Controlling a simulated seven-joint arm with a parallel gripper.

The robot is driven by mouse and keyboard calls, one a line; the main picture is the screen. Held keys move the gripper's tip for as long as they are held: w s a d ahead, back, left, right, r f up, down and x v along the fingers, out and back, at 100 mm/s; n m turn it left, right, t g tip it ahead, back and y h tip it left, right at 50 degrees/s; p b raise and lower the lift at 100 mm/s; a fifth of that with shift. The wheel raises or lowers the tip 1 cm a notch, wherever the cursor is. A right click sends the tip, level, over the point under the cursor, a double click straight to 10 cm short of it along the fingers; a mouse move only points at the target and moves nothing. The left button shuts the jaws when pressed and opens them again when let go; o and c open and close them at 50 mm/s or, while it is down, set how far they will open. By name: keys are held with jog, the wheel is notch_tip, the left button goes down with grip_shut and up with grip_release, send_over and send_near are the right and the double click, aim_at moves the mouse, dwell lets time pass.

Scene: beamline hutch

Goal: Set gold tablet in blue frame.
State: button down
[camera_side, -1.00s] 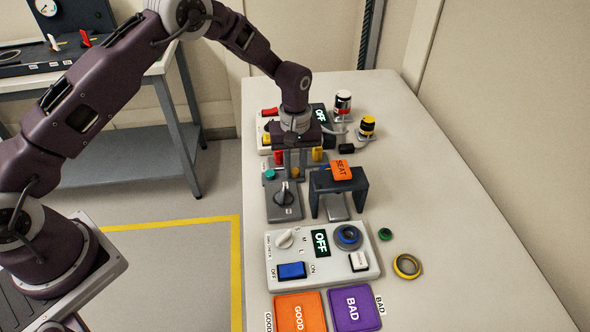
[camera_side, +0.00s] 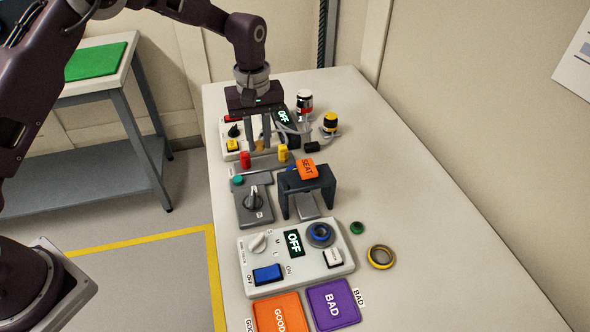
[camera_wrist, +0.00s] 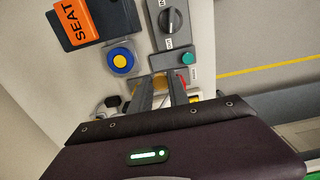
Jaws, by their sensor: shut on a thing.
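My gripper (camera_side: 259,148) points down above the far part of the table, behind the SEAT arch. Its fingers are shut on a small gold piece, seemingly the gold tablet (camera_side: 259,145), which is mostly hidden between the fingertips. In the wrist view the fingertips (camera_wrist: 161,82) also show, with a little gold between them. A blue frame (camera_wrist: 112,52) with a round yellow centre lies beside the SEAT arch in the wrist view, apart from my fingers. In the side view only a sliver of blue (camera_side: 291,168) shows behind the arch.
The dark arch (camera_side: 325,186) bears an orange SEAT sign (camera_side: 307,169). A grey knob box (camera_side: 254,206) stands left of it. Red (camera_side: 245,160) and yellow (camera_side: 282,153) pegs stand near my fingers. A white panel (camera_side: 290,275) is nearer.

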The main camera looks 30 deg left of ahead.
jog(key=w+d, duration=0.4)
jog(key=d, duration=0.4)
jog(key=shift+s+a+f, duration=0.1)
jog(key=shift+s+f, duration=0.05)
jog(key=shift+f, duration=2.75)
jog(key=shift+f, duration=0.55)
jog(key=c, duration=1.2)
grip_release()
jog(key=shift+o, duration=0.2)
